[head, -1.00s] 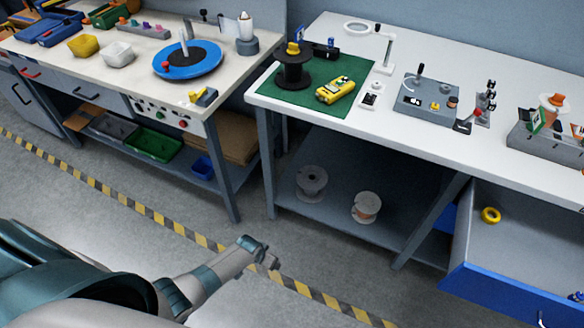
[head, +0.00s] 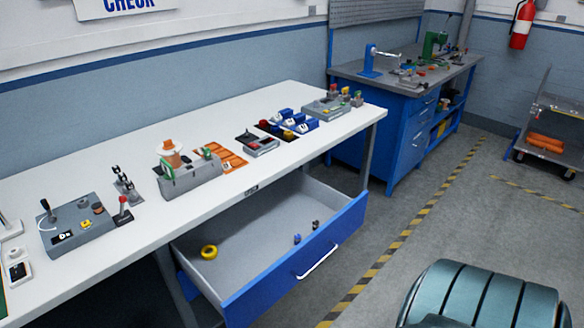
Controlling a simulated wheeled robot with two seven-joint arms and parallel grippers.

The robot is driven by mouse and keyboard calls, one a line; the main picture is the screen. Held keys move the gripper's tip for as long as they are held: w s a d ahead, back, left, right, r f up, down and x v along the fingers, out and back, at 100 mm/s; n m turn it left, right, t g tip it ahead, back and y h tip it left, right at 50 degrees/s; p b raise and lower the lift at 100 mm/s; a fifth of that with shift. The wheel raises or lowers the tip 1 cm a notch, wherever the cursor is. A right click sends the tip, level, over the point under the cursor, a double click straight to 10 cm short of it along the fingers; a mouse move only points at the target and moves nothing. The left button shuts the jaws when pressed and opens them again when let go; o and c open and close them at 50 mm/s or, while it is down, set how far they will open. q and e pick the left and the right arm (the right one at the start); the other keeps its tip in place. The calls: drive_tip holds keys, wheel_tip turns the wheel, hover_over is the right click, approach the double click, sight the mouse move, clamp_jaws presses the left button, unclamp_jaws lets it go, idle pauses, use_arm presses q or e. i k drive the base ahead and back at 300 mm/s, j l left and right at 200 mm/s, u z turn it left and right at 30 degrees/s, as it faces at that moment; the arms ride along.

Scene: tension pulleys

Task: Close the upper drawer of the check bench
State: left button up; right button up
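The upper drawer (head: 294,262) of the check bench is pulled far out, with a blue front and a white bar handle (head: 318,262). Inside its grey tray lie a yellow ring (head: 209,252) and small dark blue pieces (head: 297,239). The white check bench top (head: 120,160) spans the left and middle of the head view. Neither gripper is in view; only a teal and grey part of my own body shows at the lower right.
On the bench stand a grey control box (head: 76,226), a grey holder with an orange-topped spool (head: 190,178) and several blue parts (head: 287,124). A blue workbench (head: 405,110) and a trolley (head: 550,135) stand behind. Floor right of the drawer is clear, crossed by striped tape (head: 395,245).

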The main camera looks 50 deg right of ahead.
sight(258, 261)
drive_tip(key=i+j, duration=0.5)
drive_tip(key=j, duration=0.25)
drive_tip(key=z, duration=1.85)
